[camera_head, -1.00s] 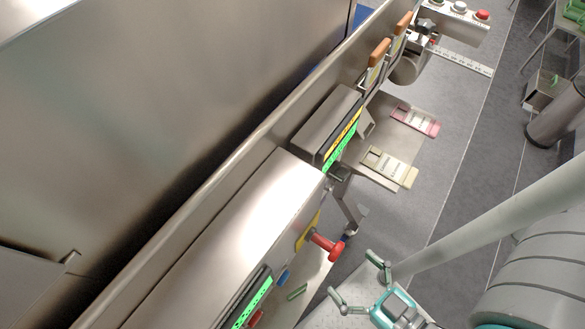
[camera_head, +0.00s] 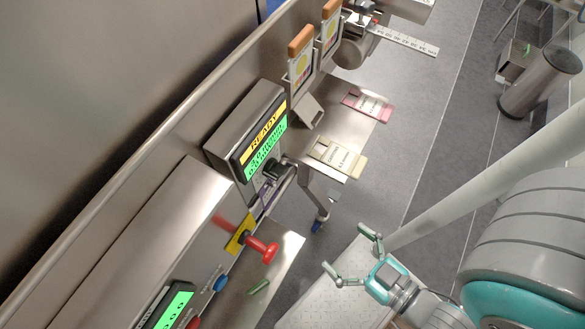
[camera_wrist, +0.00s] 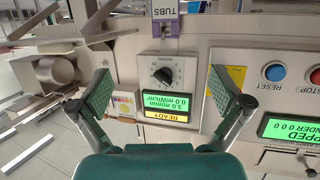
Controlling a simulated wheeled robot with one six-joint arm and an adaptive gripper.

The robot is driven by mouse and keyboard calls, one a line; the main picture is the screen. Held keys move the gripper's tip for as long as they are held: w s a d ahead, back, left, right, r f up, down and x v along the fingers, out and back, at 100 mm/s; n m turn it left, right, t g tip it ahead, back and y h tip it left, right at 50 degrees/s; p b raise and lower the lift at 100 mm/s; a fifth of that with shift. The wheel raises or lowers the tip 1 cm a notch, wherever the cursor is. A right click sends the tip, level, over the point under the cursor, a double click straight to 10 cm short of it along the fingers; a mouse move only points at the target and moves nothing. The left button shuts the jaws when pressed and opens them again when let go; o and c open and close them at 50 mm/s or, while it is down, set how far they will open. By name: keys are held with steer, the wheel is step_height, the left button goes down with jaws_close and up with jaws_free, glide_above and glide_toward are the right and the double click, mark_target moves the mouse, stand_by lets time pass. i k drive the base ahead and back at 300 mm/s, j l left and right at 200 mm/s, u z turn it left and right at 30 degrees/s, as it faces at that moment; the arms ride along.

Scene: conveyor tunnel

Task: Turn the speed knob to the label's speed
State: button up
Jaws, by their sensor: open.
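The speed knob (camera_wrist: 163,75) is a round black knob with a pointer on a pale dial plate, inverted in the wrist view. Below it a display (camera_wrist: 165,107) reads READY, 3.0 m/min and 0.0 mW/cm². The display box (camera_head: 246,132) also shows in the head view, its text too small to read fully. A purple-edged label (camera_wrist: 166,12) reading TUBS sits above the knob in the wrist view. My gripper (camera_head: 344,249) is open and empty, right of the panels in the head view. In the wrist view its fingers (camera_wrist: 160,84) frame the knob without visible contact.
A blue RESET button (camera_wrist: 274,72) and red STOP button (camera_wrist: 314,76) sit beside another green display. A shelf holds a beige card (camera_head: 338,156) and a pink card (camera_head: 367,105).

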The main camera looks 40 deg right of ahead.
mark_target(275, 171)
steer(key=j+z, duration=0.25)
steer(key=j, duration=0.15)
steer(key=k+j+z, duration=0.2)
steer(key=j, duration=0.15)
steer(key=k+j+z, duration=0.1)
steer(key=j+z, duration=0.15)
steer(key=j, duration=0.15)
